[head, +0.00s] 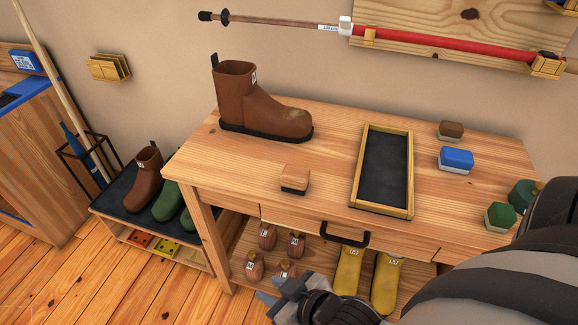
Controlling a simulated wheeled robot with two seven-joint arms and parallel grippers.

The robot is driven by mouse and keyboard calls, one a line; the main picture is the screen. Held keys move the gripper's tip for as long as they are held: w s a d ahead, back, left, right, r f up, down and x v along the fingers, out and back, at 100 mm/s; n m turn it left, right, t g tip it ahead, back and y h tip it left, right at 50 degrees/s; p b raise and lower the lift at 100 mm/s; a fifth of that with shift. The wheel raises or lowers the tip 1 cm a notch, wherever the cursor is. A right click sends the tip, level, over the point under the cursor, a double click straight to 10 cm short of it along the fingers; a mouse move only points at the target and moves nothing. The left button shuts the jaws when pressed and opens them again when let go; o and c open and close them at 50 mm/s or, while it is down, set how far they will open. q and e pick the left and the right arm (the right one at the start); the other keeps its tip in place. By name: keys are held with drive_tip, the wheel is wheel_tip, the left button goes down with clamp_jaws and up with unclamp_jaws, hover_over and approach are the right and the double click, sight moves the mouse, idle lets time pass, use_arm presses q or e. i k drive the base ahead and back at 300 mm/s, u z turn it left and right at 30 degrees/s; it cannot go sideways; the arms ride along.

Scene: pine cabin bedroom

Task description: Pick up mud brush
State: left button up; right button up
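Several small brushes lie on the wooden workbench (330,135), and no label tells me which is the mud brush. A light wooden brush with dark bristles (295,180) lies near the front edge, left of the black tray. A brown-topped brush with pale bristles (451,130) and a blue-topped brush (456,159) lie right of the tray. A green block-like brush (500,216) is at the right front. My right gripper (272,297) is low in front of the bench, apart from every brush; its fingers look spread and empty. My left gripper is out of view.
A brown boot (245,105) stands at the bench's back left. A wood-framed black tray (386,168) lies centre right. A drawer with a black handle (345,236) is in front. Yellow boots (385,280) stand below. My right arm covers the lower right.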

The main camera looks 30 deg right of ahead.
sight(294, 179)
drive_tip(key=u, duration=1.7)
drive_tip(key=k, duration=0.85)
drive_tip(key=z, duration=1.25)
drive_tip(key=i, duration=0.45)
drive_tip(key=u, duration=0.1)
